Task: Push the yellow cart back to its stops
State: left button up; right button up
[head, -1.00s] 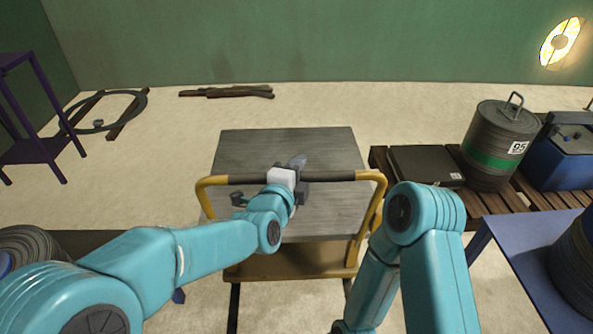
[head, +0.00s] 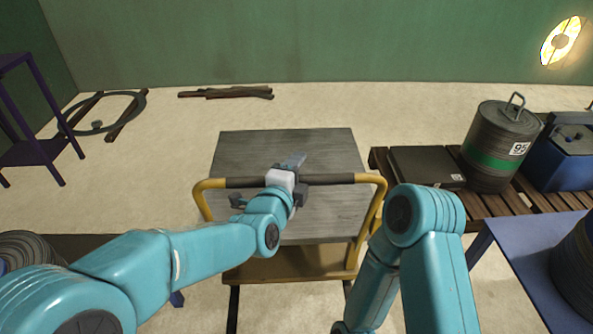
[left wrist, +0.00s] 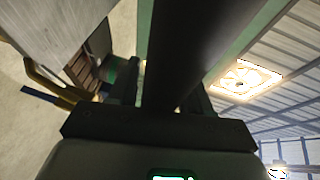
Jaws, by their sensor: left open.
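The yellow cart (head: 290,263) stands in the middle of the head view, with a grey deck (head: 240,150) and a yellow push handle (head: 378,205) with a dark grip (head: 335,179). My left gripper (head: 288,178) is at the middle of the handle, open, with the bar close to its jaws. In the left wrist view the dark bar (left wrist: 190,50) runs right in front of the gripper body (left wrist: 150,130). I cannot tell whether the fingers touch it. My right arm shows, but its gripper is out of view. I cannot make out the stops.
Dark rails (head: 234,305) run on the floor under the cart. A pallet (head: 490,203) with a drum (head: 495,150), a dark flat case (head: 425,168) and a blue box (head: 570,155) stands right. A blue table (head: 520,265) is near right. A purple rack (head: 35,150) stands left.

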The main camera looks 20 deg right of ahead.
pick_arm(q)
jog(key=p+v, duration=0.1)
jog(key=v, duration=1.5)
jog(key=shift+s+a, duration=0.15)
jog(key=shift+s, duration=0.05)
jog(key=shift+w, duration=0.15)
